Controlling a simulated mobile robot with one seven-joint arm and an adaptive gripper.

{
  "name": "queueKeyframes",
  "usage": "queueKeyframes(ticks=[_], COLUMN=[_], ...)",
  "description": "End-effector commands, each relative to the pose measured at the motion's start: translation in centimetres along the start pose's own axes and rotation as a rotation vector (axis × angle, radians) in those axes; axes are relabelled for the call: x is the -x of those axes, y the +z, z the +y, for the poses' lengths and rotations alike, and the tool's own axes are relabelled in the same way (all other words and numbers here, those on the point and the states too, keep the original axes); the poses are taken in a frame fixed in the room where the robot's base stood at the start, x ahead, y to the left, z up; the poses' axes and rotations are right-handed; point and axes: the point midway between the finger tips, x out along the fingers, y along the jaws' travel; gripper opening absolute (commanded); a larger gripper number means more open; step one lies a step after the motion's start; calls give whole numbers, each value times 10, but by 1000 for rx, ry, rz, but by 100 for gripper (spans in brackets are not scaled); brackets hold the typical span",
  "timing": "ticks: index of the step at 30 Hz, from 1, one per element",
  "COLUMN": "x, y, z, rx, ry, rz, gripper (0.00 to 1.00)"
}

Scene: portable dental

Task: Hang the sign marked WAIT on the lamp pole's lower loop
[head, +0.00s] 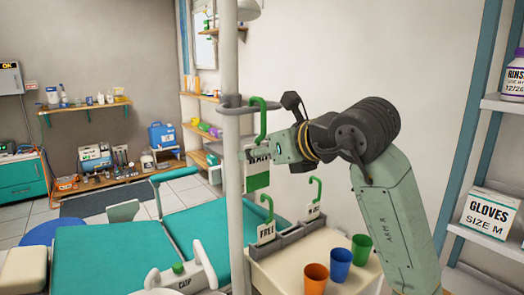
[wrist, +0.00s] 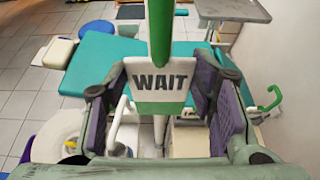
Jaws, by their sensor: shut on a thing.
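The WAIT sign (wrist: 162,82) is a white plate with black letters, a green lower edge and a tall green hook (wrist: 160,30). My gripper (head: 262,152) is shut on this sign, with a finger on either side of the plate in the wrist view. The sign hangs upright beside the white lamp pole (head: 232,170). In the head view the hook's curved top (head: 258,100) is at the grey loop (head: 236,107) on the pole. I cannot tell whether the hook is over the loop or only in front of it. The fingers partly hide the plate in the head view.
Two more green-hooked signs, one reading FREE (head: 266,232) and another (head: 313,211), sit at a grey rack on the cart. Orange (head: 315,278), blue (head: 340,264) and green (head: 362,248) cups stand there. A teal dental chair (head: 95,258) lies left of the pole.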

Motion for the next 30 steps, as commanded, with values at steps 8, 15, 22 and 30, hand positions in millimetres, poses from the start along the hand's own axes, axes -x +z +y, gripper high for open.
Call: queueKeyframes(ticks=[8,15,22,30], x=[0,0,0,30], y=[0,0,0,0], z=[0,0,0,-1], rx=[0,0,0,1], ry=[0,0,0,-6], rz=[0,0,0,-1], gripper=[61,74,74,74])
